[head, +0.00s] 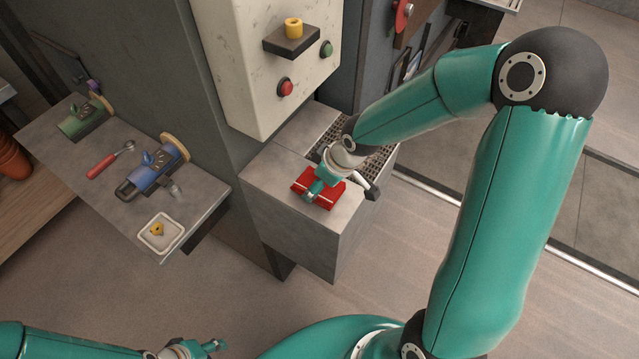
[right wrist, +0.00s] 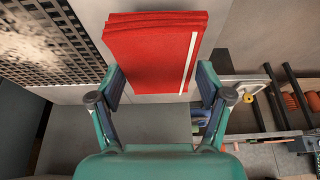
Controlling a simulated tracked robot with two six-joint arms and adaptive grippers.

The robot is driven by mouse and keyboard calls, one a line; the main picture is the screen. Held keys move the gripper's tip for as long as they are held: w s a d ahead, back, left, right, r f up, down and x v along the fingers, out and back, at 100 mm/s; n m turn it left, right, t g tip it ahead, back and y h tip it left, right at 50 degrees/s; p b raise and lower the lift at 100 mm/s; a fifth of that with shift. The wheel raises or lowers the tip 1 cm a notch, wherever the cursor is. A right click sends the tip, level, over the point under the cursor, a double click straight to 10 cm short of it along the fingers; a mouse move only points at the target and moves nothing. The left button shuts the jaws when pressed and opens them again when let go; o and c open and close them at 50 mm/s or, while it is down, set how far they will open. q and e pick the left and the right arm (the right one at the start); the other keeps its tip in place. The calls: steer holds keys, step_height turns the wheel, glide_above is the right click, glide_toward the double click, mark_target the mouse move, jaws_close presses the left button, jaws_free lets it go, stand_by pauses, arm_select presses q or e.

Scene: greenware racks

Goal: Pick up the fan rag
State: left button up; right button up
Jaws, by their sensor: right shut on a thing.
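The fan rag is a folded red cloth with a white stripe; in the head view the rag (head: 333,195) is over the front of the grey block below the white panel. My right gripper (head: 318,187) reaches it from above and is shut on it. In the right wrist view the rag (right wrist: 150,50) sits between the two fingers of the right gripper (right wrist: 161,76). I cannot tell whether it touches the block's top. My left gripper (head: 214,346) is at the bottom edge of the head view, away from the rag; its finger gap is unclear.
A dark grating (head: 375,155) is set into the block behind the rag. The white panel (head: 265,70) with red and green buttons rises behind. A shelf (head: 120,205) at left holds a blue tool (head: 155,172), a green tool (head: 85,118) and a white dish (head: 161,246).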

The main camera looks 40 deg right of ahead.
step_height(320, 180, up, 18)
stand_by(0.3)
